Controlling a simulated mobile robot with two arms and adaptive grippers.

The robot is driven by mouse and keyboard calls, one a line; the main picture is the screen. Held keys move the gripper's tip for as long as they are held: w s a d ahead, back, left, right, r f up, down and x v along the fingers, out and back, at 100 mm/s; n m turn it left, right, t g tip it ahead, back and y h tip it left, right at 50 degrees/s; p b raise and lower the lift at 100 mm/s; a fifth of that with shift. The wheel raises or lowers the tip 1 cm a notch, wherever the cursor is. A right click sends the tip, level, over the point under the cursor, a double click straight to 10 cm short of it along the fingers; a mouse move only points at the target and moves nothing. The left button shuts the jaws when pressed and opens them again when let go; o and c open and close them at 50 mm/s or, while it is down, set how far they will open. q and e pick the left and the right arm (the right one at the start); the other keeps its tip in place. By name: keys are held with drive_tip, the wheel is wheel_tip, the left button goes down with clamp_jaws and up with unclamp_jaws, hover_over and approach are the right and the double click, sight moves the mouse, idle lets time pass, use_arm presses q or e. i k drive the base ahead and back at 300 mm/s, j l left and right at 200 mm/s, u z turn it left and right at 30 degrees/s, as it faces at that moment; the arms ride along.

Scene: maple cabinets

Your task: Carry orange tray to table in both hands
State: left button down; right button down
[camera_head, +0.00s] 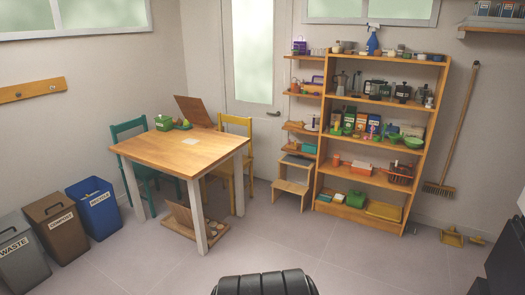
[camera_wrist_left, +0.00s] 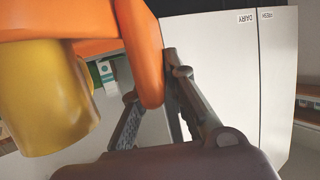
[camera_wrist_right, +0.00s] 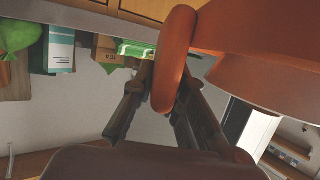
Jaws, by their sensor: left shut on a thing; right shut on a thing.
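The orange tray shows in the left wrist view (camera_wrist_left: 148,45) and the right wrist view (camera_wrist_right: 270,40), only in part. My left gripper (camera_wrist_left: 150,82) is shut on one rounded handle of it, and my right gripper (camera_wrist_right: 167,80) is shut on another. A yellow cylindrical thing (camera_wrist_left: 42,100), perhaps a cup, is at the tray in the left wrist view. The wooden table (camera_head: 165,150) stands ahead and left in the head view, with much of its top bare. Neither the tray nor my grippers show in the head view.
A green holder with small things (camera_head: 172,124) is at the table's back edge. A yellow chair (camera_head: 238,128) and a teal chair (camera_head: 128,128) stand by it. Bins (camera_head: 60,228) stand left; a full shelf (camera_head: 350,185) right. Floor before me is clear.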

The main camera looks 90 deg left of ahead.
sight(178, 155)
drive_tip(key=u, duration=2.65)
drive_tip(key=i+j+u, duration=0.2)
drive_tip(key=i+u, duration=0.15)
drive_tip(key=i+j+u, duration=0.1)
drive_tip(key=i+u, duration=0.3)
drive_tip(key=i+j, duration=0.1)
drive_tip(key=i, duration=1.45)
drive_tip(key=i+j, duration=0.15)
drive_tip(key=i, duration=1.4)
